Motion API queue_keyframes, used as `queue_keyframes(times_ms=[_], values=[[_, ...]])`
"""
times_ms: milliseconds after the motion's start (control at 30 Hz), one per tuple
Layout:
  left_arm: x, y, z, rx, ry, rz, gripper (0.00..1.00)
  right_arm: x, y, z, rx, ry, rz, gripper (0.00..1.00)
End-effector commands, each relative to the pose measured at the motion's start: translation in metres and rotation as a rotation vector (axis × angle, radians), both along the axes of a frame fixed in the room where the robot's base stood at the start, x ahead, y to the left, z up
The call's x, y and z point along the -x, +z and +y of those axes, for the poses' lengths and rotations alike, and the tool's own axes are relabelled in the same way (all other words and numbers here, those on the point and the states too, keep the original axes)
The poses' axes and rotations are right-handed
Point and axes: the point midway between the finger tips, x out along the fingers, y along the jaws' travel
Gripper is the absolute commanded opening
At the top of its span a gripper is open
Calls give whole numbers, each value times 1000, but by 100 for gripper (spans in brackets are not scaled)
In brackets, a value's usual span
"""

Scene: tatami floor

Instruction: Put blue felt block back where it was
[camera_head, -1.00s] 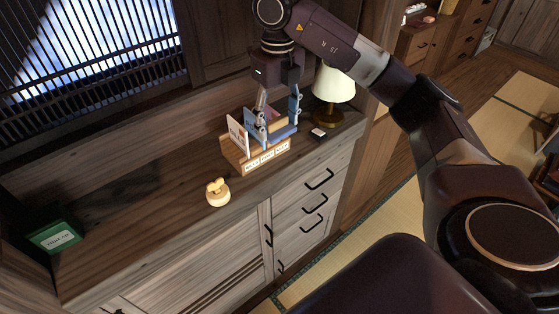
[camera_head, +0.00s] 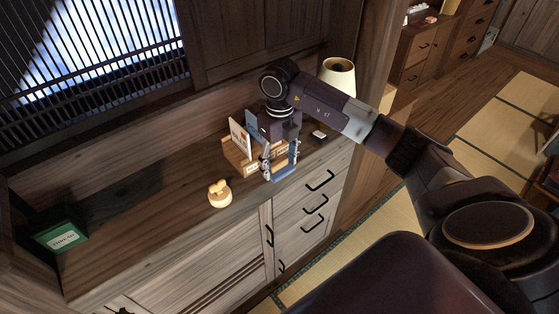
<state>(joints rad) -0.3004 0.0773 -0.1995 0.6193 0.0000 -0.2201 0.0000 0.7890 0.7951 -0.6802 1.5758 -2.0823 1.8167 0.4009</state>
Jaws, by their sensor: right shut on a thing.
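The blue felt block (camera_head: 284,173) shows low between the fingers of my right gripper (camera_head: 280,165), in the middle of the head view. The gripper points down and is shut on the block. Gripper and block are in front of the small wooden organizer (camera_head: 232,155), near the front edge of the cabinet top, and hide part of its labelled front. I cannot tell whether the block touches the cabinet top. Cards stand upright in the organizer, a white one (camera_head: 239,138) and a blue one (camera_head: 256,124). My left gripper is not in view.
A lamp (camera_head: 338,78) stands behind my right arm, partly hidden. A small dark box (camera_head: 318,135) lies right of the organizer. The cabinet top between these two is clear.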

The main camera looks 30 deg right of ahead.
Motion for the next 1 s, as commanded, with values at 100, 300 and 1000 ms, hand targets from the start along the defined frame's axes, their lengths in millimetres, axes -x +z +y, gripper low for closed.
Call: queue_keyframes(times_ms=[100, 300, 1000], values=[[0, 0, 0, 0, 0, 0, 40, 0, 0, 0, 0, 0, -1, 35], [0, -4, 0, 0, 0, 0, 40, 0, -4, 0, 1, 0, -1, 58], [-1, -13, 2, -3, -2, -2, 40, -2, 25, -1, 1, 0, -7, 75]])
